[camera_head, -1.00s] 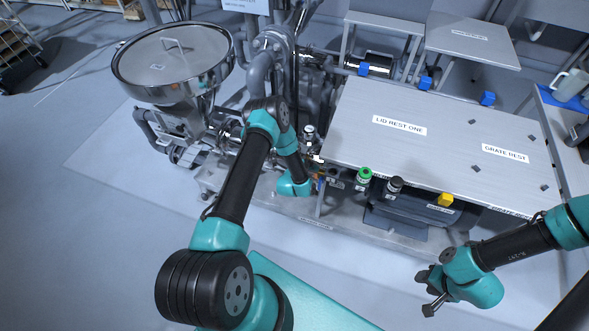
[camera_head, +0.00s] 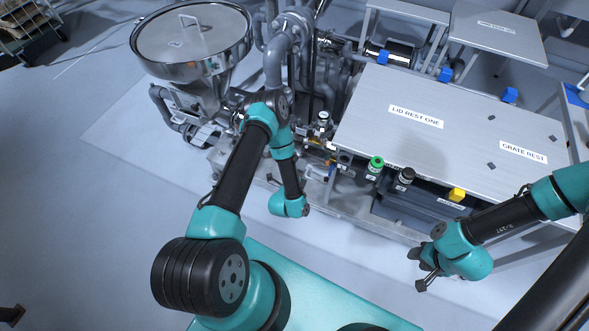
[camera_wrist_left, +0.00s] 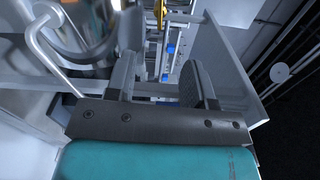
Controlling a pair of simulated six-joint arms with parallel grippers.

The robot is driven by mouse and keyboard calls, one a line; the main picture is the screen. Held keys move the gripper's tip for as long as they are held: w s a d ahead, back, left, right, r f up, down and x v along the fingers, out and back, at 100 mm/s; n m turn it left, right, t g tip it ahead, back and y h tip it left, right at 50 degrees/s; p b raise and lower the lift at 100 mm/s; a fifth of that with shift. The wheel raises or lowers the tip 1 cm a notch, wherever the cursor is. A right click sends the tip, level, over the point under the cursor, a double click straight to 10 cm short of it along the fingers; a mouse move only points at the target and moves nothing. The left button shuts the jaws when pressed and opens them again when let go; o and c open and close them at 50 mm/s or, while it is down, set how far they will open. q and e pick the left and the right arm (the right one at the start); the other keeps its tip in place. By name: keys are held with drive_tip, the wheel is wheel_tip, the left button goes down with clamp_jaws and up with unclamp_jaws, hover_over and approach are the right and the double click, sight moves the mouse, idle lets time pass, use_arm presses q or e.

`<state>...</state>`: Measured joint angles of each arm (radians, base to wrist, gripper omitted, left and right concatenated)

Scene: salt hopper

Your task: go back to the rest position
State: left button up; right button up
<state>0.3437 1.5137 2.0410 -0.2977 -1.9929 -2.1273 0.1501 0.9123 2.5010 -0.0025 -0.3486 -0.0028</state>
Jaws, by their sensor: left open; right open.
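My left gripper shows in the left wrist view (camera_wrist_left: 160,84), its two dark fingers spread apart with no object held between them. In the head view the left arm bends down at the elbow, and its teal wrist hangs in front of the machine's lower frame, left of the buttons. The left fingers are mostly hidden there. My right gripper (camera_head: 417,269) is at the lower right of the head view, in front of the bench, with its small dark fingers apart and nothing in them.
A steel hopper (camera_head: 190,40) with its lid on stands at the upper left. A metal bench top (camera_head: 450,125) labelled LID REST ONE and GRATE REST is at the right. Green (camera_head: 376,162), black (camera_head: 406,176) and yellow (camera_head: 457,195) controls line its front.

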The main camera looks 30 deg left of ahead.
use_arm(q)
drive_tip(key=shift+s, duration=0.25)
drive_tip(key=shift+w+d, duration=0.1)
idle(0.3)
drive_tip(key=s+d+r+n+g+h, duration=0.2)
drive_tip(key=s+r+n+g, duration=0.3)
drive_tip(key=s+n+g, duration=0.3)
drive_tip(key=s+d+r+n+g+h, duration=0.2)
drive_tip(key=s+r+n+g, duration=0.3)
drive_tip(key=s+n+g, duration=0.4)
drive_tip(key=n+h, duration=0.1)
drive_tip(key=n, duration=0.2)
drive_tip(key=shift+s+d+r, duration=0.15)
drive_tip(key=shift+d+r, duration=0.1)
drive_tip(key=shift+r, duration=0.05)
idle(0.5)
